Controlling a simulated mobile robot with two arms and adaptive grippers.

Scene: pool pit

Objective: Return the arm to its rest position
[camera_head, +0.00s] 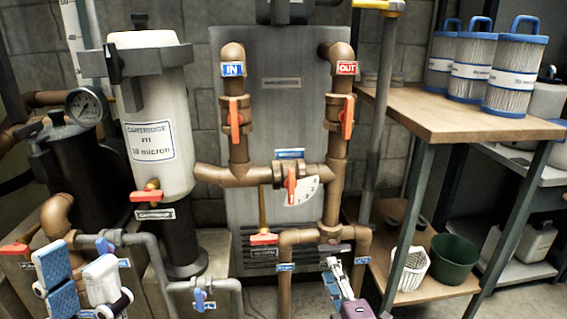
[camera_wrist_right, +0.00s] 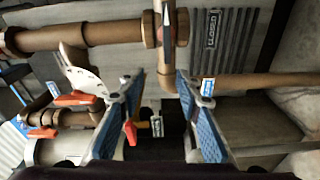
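My left gripper (camera_head: 80,268) is at the lower left of the head view, in front of the grey pipes. Its blue-padded finger and its white finger stand apart with nothing seen between them. My right gripper (camera_head: 335,268) is at the bottom centre of the head view, in front of the lower brown pipes and seen nearly edge-on. In the right wrist view it (camera_wrist_right: 155,95) shows two blue-padded fingers spread wide with nothing held. Pipes and an orange valve handle show behind the gap. Most of both arms is out of view.
Brown pipes with orange valve handles (camera_head: 291,185) stand before a grey heater (camera_head: 280,110). A white cartridge filter housing (camera_head: 155,130) is at left. A wooden bench (camera_head: 440,110) at right bears several pleated cartridges; a white basket (camera_head: 411,270) and green bucket (camera_head: 453,258) sit below.

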